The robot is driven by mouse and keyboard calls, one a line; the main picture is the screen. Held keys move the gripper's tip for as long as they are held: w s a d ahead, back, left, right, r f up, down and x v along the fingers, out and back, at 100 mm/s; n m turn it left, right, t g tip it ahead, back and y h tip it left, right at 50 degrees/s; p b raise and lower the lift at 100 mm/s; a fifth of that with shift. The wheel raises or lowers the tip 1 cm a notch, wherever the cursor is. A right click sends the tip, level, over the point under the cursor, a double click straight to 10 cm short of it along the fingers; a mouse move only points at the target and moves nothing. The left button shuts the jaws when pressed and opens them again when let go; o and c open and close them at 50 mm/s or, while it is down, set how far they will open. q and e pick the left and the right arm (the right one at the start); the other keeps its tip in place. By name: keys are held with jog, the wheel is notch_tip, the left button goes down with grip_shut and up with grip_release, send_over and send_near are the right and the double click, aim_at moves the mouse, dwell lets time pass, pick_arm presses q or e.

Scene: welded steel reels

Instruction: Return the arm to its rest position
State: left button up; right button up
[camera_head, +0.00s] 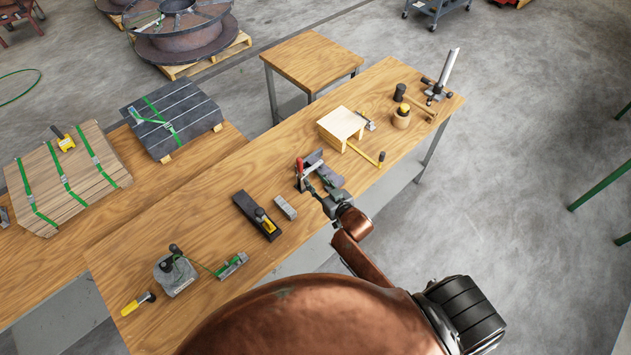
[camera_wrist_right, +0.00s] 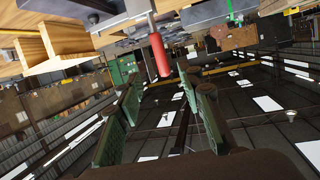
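My right arm (camera_head: 355,250) reaches from the bottom of the head view to the workbench (camera_head: 200,215). My right gripper (camera_head: 327,188) is over the bench's near edge, close to a clamp with a red handle (camera_head: 300,167). In the right wrist view, the green finger pads of the right gripper (camera_wrist_right: 160,82) stand apart with nothing between them. The red handle (camera_wrist_right: 158,53) shows just beyond the fingertips, apparently not gripped. My left gripper is not in view.
Near the gripper are a small metal block (camera_head: 285,207), a dark plate (camera_head: 257,215) and a wooden box (camera_head: 341,127). Floor right of the bench is clear.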

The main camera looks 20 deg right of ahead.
dwell(0.3)
jog(key=s+d+f+g+h, duration=0.15)
jog(key=s+g, duration=0.25)
jog(key=s, duration=0.7)
jog(key=s+d+f+m+g, duration=0.1)
jog(key=s+d+g, duration=0.2)
jog(key=s, duration=0.9)
jog(key=s+d+f+g+h, duration=0.15)
jog(key=s+g, duration=0.25)
jog(key=s, duration=0.7)
notch_tip(320, 180, down, 39)
jog(key=s+a+g+b, duration=0.1)
jog(key=s+b, duration=0.1)
jog(key=b, duration=0.7)
jog(key=s+f+g+b, duration=0.1)
jog(key=s+f+b, duration=0.2)
jog(key=s+f, duration=0.7)
jog(key=s+f+n+y+b, duration=0.1)
jog(key=s+f+b, duration=0.3)
jog(key=s+f, duration=0.5)
notch_tip(320, 180, down, 6)
jog(key=shift+s+g, duration=0.35)
jog(key=shift+g, duration=0.05)
jog(key=shift+a, duration=0.1)
